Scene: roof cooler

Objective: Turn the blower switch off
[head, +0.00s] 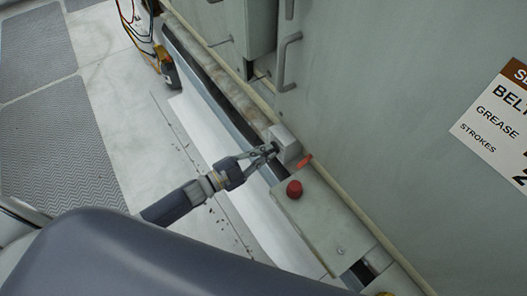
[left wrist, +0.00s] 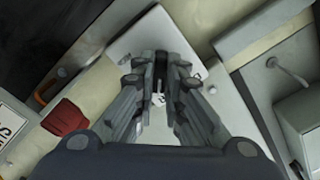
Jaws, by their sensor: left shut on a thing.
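A small grey switch box (head: 287,145) sits on the ledge at the foot of the large grey panel. I take it to be the blower switch. My left gripper (head: 271,149) reaches it from the lower left, with its fingertips at a small dark knob on the box's near face. The fingers are shut on this knob, which they mostly hide. In the left wrist view my left gripper (left wrist: 161,68) points at a pale plate (left wrist: 139,40), with small dark marks partly showing between the fingers. I cannot read the switch's setting. My right gripper is not in view.
A door handle (head: 287,62) is above. A meter with coloured wires (head: 170,72) stands upper left. Pale floor lies left of the ledge.

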